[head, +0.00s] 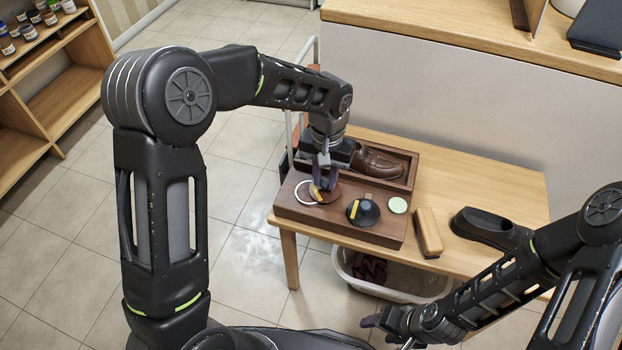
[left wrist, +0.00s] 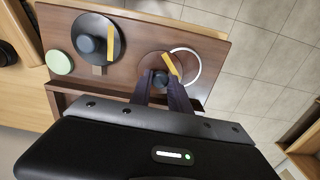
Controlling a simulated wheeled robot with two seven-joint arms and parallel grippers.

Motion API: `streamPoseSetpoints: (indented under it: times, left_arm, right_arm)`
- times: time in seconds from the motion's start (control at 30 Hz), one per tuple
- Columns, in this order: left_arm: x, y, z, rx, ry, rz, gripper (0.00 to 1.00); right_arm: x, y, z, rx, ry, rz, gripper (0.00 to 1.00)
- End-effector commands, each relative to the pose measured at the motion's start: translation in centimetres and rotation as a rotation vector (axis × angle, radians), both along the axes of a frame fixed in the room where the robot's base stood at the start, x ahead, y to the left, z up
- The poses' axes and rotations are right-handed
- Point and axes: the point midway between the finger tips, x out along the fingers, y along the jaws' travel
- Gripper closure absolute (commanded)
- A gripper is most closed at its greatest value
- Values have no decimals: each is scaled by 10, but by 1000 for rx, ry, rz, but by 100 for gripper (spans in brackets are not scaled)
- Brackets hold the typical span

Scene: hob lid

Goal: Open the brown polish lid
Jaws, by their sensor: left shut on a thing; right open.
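The brown polish lid (head: 331,197) is a round brown disc with a dark knob and a yellow strip, on the dark wooden board at the left. It also shows in the left wrist view (left wrist: 150,65). My left gripper (head: 323,187) points down over it. Its fingers (left wrist: 161,88) are shut on the dark knob, partly hiding the lid. A pale ring (head: 297,192) shows at the lid's left edge; I cannot tell what it belongs to. A black lid (head: 357,213) with a yellow strip sits to the right. My right gripper (head: 384,322) is open and empty, low in front of the table.
A pale green disc (head: 398,205) lies on the board (head: 340,226). A brown shoe (head: 380,163) lies in the tray behind. A brush (head: 428,232) and a dark shoe-shaped item (head: 485,225) stand on the table at right. A basket (head: 350,275) sits below.

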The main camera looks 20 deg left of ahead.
Motion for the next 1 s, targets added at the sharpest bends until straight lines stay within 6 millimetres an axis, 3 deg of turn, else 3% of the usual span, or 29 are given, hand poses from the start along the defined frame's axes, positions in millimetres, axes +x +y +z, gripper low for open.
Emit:
streamPoseSetpoints:
  times: [0.6, 1.0]
  left_arm:
    - [25, -15, 1, 0, -1, 581, 100]
    - [38, -16, 1, 0, -1, 829, 100]
  right_arm:
    - [0, 0, 8, 0, 0, 0, 40]
    - [0, 0, 14, 0, 0, 0, 40]
